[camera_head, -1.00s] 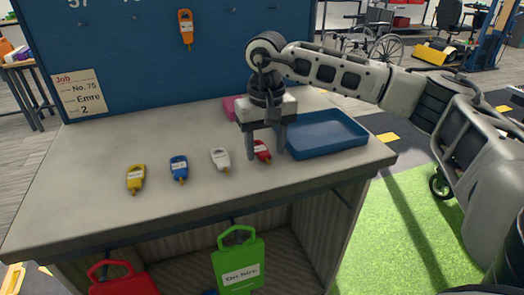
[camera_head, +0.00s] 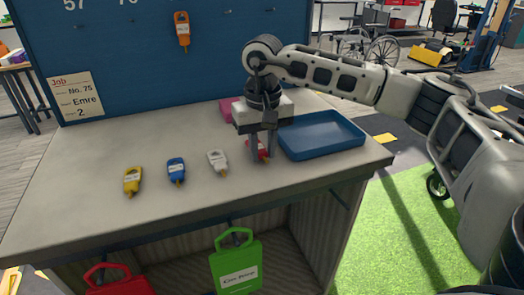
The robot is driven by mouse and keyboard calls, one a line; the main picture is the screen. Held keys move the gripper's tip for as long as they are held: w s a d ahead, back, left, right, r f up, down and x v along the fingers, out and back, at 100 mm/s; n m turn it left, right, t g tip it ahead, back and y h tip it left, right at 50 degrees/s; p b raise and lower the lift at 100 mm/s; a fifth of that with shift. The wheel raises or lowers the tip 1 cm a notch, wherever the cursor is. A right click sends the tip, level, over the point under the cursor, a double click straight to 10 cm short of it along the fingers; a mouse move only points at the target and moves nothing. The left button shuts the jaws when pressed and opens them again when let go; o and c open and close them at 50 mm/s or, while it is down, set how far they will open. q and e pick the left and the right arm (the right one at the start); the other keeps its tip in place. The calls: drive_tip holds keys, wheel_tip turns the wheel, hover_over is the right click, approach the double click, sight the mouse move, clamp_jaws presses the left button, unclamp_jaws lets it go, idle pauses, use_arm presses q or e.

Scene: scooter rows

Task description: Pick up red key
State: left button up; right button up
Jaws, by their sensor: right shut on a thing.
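The red key (camera_head: 263,152) lies at the right end of a row of keys on the grey bench top (camera_head: 90,190). My right gripper (camera_head: 262,157) points down over it and is shut on it, with the fingers hiding part of the key. The key is at or very near the bench surface. My left gripper is not in view.
A white key (camera_head: 217,162), a blue key (camera_head: 176,171) and a yellow key (camera_head: 132,180) lie to the left. A blue tray (camera_head: 322,136) stands close on the right. A pink item (camera_head: 227,108) lies behind. An orange key (camera_head: 182,30) hangs on the blue board (camera_head: 110,45).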

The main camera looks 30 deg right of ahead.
wheel_tip(320, 180, up, 3)
drive_tip(key=shift+f, duration=0.2)
drive_tip(key=s+a+r, duration=0.9)
drive_tip(key=s+a, duration=0.1)
drive_tip(key=shift+r+b, duration=0.3)
drive_tip(key=shift+b, duration=0.1)
drive_tip(key=shift+w, duration=0.1)
